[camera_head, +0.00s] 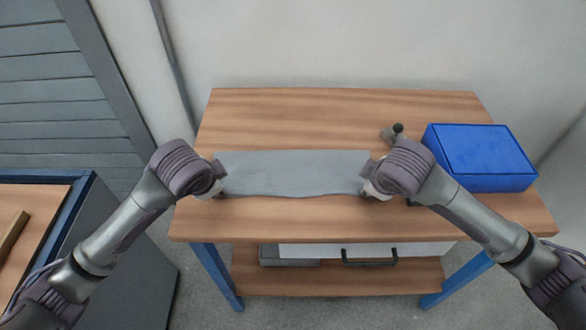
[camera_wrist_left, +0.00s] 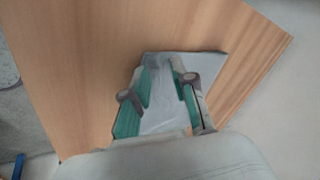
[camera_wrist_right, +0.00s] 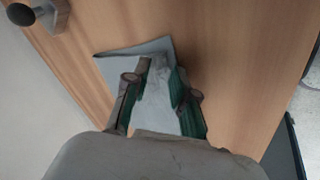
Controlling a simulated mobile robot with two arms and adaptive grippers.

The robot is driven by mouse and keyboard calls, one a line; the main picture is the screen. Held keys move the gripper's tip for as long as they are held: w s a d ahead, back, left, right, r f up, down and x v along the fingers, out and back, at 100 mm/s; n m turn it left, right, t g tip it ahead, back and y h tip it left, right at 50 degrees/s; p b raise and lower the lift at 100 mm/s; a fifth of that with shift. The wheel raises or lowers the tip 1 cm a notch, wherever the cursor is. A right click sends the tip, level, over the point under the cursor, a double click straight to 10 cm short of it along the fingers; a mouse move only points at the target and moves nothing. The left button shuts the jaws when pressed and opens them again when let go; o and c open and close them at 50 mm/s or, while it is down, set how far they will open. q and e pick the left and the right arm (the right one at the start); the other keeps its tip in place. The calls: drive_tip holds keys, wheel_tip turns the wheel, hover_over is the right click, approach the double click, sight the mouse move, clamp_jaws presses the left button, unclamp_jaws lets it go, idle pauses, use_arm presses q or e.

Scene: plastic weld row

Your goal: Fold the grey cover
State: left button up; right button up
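The grey cover (camera_head: 292,173) lies as a long flat strip across the middle of the wooden table, its front edge slightly wavy. My left gripper (camera_head: 218,180) is at its left end and my right gripper (camera_head: 368,181) at its right end. In the left wrist view the fingers (camera_wrist_left: 163,88) stand apart with the cover (camera_wrist_left: 170,118) seen between and beyond them. In the right wrist view the fingers (camera_wrist_right: 159,82) also stand apart over the cover (camera_wrist_right: 158,118). Whether the fingertips touch the cloth is hard to tell.
A closed blue box (camera_head: 482,160) stands on the right of the table (camera_head: 300,220). A grey item with a black knob (camera_head: 397,129) is beside it, behind my right gripper. Another bench (camera_head: 50,200) is at left.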

use_arm(q)
drive_tip(key=shift+o, duration=1.1)
use_arm(e)
drive_tip(key=shift+o, duration=1.1)
